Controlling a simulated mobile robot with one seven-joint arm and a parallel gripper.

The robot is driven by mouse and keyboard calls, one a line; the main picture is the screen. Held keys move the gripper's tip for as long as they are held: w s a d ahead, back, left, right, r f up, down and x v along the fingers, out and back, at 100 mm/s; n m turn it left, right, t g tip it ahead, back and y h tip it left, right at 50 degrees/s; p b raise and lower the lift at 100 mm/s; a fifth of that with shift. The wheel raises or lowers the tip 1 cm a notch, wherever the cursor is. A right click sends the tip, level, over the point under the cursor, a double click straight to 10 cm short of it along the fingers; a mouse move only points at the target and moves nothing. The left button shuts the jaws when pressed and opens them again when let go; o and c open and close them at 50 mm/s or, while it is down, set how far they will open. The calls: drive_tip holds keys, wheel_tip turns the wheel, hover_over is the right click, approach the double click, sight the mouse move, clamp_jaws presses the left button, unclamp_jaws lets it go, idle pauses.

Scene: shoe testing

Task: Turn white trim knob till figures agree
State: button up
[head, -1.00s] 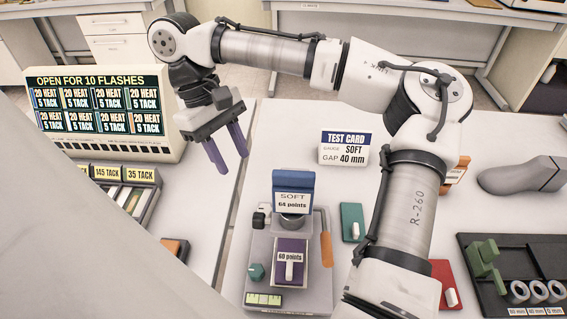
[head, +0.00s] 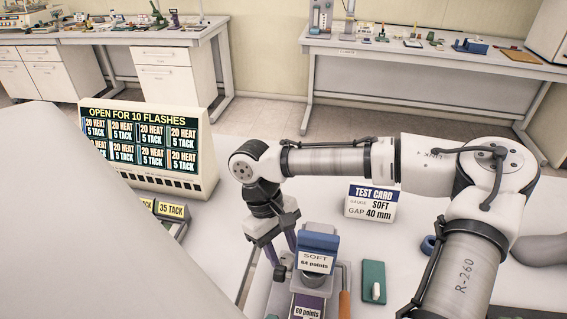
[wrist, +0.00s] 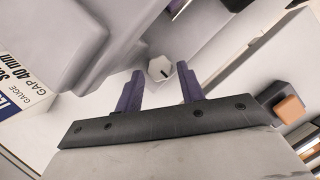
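The tester's blue head (head: 319,241) has a SOFT label (head: 315,262) reading 64 points. The purple block (head: 308,297) below it has a label (head: 307,311) reading 60 points, cut by the lower edge. In the wrist view, the white trim knob (wrist: 160,69) is six-sided with a dark mark on its face. My gripper (wrist: 160,70) is open, with its purple fingertips on either side of the knob in the picture; gaps show, and I cannot tell its depth. In the head view, my gripper (head: 283,255) is close to the blue head's left side.
A test card (head: 371,203) reads SOFT, GAP 40 mm; it is close at left in the wrist view (wrist: 25,85). A flash display (head: 145,145) stands at left. A green pad with a white switch (head: 374,284) is right of the tester. An orange-ended block (wrist: 289,108) shows at right.

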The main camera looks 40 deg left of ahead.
drive_tip(key=shift+d+f, duration=0.2)
drive_tip(key=shift+f, duration=0.2)
drive_tip(key=shift+c, duration=0.3)
drive_tip(key=c, duration=0.6)
drive_tip(key=shift+c, duration=0.2)
drive_tip(key=n+t, duration=0.1)
drive_tip(key=n, duration=0.2)
drive_tip(key=shift+s, duration=0.2)
drive_tip(key=shift+s+n+t+y, duration=0.1)
drive_tip(key=shift+n+t+y, duration=0.25)
drive_tip(key=shift+n, duration=0.75)
drive_tip(key=shift+n+t+y, duration=0.15)
drive_tip(key=shift+n+t, duration=0.4)
drive_tip(key=shift+n, duration=0.85)
